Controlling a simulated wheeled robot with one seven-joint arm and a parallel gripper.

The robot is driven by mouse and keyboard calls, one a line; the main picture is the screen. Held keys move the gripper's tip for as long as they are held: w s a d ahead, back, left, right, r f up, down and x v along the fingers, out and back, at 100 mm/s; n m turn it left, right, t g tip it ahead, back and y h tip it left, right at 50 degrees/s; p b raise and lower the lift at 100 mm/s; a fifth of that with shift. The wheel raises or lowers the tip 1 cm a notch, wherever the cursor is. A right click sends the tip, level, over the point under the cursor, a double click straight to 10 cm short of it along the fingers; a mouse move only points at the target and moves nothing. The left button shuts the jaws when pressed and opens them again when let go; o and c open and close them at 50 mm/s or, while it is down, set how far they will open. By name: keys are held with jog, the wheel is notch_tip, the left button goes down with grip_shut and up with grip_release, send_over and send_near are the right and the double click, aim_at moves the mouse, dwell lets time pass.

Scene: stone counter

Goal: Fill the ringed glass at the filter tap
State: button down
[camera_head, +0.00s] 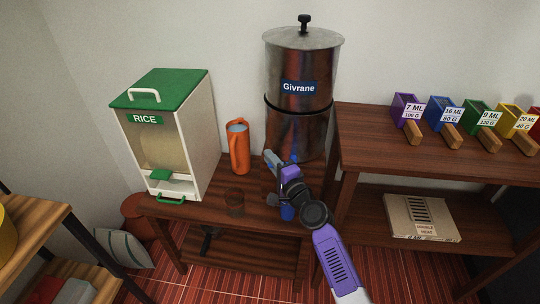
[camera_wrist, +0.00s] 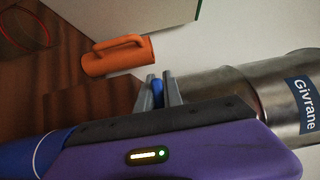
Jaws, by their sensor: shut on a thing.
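The filter is a steel two-part urn labelled Givrane (camera_head: 299,65), standing at the back of the low wooden table. Its side also shows in the wrist view (camera_wrist: 235,90). My gripper (camera_head: 271,161) is low in front of the urn, at its left side. In the wrist view my gripper (camera_wrist: 158,78) is shut on a small blue piece (camera_wrist: 157,91). It may be the tap's lever; the tap itself is hidden. A dim, see-through glass (camera_head: 235,198) seems to stand near the table's front edge. A thin red ring (camera_wrist: 47,30) shows at the wrist view's upper left.
An orange jug (camera_head: 238,148) stands left of the urn. A white and green RICE dispenser (camera_head: 165,140) is further left. A higher wooden shelf (camera_head: 370,145) on the right holds several coloured scoops. A cardboard box (camera_head: 422,217) lies below it.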

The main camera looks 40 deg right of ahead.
jog(key=shift+d+m+g+h+p, duration=0.3)
jog(key=shift+m+h+p, duration=0.15)
jog(key=shift+h, duration=0.25)
jog(key=c, duration=1.5)
grip_release()
jog(key=shift+a, duration=0.1)
jog(key=v, duration=0.7)
jog(key=shift+s, duration=0.35)
jog(key=shift+a, duration=0.1)
